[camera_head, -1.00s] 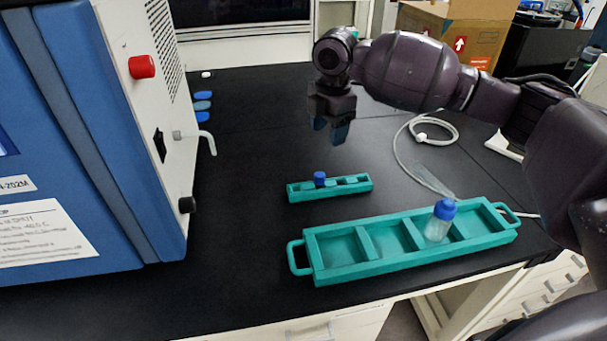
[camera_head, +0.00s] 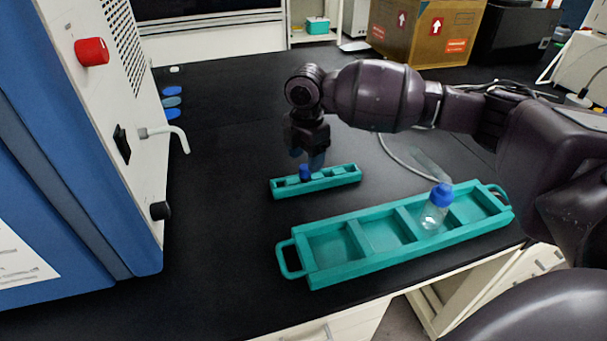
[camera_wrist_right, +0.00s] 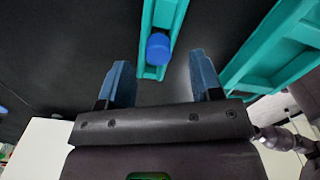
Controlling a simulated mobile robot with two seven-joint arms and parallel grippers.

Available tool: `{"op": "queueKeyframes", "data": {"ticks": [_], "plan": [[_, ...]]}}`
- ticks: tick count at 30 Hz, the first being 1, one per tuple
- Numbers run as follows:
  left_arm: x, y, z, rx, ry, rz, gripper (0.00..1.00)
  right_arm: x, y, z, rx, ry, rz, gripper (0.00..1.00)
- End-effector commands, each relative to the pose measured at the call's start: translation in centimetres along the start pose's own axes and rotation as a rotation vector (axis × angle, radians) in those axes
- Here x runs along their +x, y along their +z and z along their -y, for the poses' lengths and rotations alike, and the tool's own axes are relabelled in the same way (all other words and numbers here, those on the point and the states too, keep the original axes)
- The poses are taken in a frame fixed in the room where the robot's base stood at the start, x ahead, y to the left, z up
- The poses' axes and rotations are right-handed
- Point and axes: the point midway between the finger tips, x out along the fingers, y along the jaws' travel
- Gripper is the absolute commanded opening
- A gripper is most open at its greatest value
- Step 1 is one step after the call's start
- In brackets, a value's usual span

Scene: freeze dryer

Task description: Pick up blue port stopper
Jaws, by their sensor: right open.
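The blue port stopper (camera_head: 304,172) stands in the left part of a small teal holder (camera_head: 333,181) on the black bench. In the right wrist view the stopper (camera_wrist_right: 159,47) shows as a round blue top in the holder (camera_wrist_right: 164,14). My right gripper (camera_head: 307,160) is open and points down, just above and behind the stopper. In the wrist view its two blue fingers (camera_wrist_right: 162,78) are apart, with the stopper beyond their tips and roughly in line with the gap. Nothing is between the fingers. My left gripper is not in view.
A larger teal tray (camera_head: 325,276) lies in front of the holder, with a blue-capped clear bottle (camera_head: 436,209) in one compartment. The blue and white freeze dryer (camera_head: 75,130) stands at left. The bench between is clear.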

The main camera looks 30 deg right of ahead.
Motion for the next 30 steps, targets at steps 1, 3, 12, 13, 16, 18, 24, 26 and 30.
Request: {"op": "queueKeyframes", "data": {"ticks": [1,3,12,13,16,18,24,26,30], "plan": [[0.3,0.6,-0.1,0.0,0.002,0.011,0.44,1.5,-0.1,0.0,-0.001,-0.01,0.0,0.59],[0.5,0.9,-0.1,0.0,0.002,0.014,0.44,2.5,-0.1,-0.1,0.0,-0.01,-0.001,0.59],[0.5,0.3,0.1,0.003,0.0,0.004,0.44,3.5,-0.1,-0.1,-0.001,-0.001,0.0,0.59],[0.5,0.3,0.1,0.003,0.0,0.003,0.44,3.5,-0.1,-0.1,-0.001,-0.001,0.0,0.59],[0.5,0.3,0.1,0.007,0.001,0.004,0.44,3.5,-0.1,-0.1,-0.001,-0.001,0.0,0.5],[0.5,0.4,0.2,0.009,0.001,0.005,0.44,3.5,-0.1,-0.1,-0.001,-0.001,0.0,0.39],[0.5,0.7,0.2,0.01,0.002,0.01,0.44,3.5,-0.1,-0.1,-0.001,-0.002,0.0,0.08],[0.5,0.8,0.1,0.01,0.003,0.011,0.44,3.5,-0.1,-0.1,-0.001,-0.002,0.0,0.0],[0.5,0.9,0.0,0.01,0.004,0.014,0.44,3.5,-0.1,-0.1,-0.001,-0.002,0.0,0.0]]}}
